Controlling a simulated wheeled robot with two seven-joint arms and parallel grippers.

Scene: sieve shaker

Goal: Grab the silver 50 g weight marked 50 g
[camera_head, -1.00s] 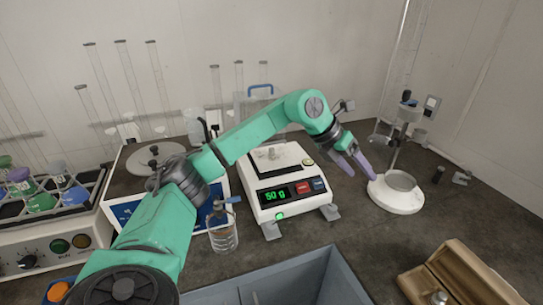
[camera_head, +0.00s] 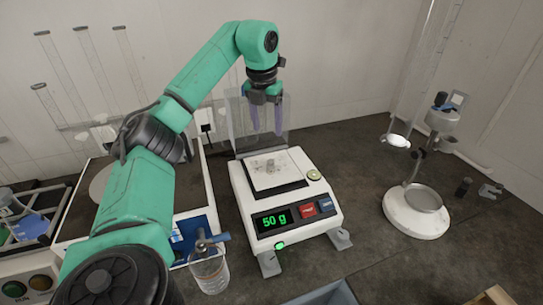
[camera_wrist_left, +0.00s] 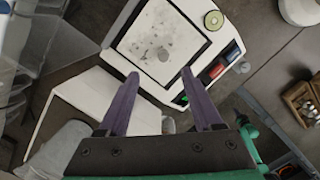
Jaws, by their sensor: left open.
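The balance (camera_head: 288,237) stands in the middle of the bench and its display reads 50 g. A small silver weight (camera_head: 270,166) sits on its pale pan; its marking is too small to read. The weight also shows in the left wrist view (camera_wrist_left: 163,54) as a small grey disc, ahead of and between the fingertips. My left gripper (camera_head: 267,131) is open and empty, pointing down above the back of the pan, apart from the weight. Its purple fingers also show in the left wrist view (camera_wrist_left: 160,73). My right gripper is not in view.
A white-based stand with a round dish (camera_head: 407,214) is to the right. A glass beaker (camera_head: 209,271) is at the balance's front left. A wooden box (camera_wrist_left: 300,101) with small weights lies at right in the wrist view. The bench between balance and stand is clear.

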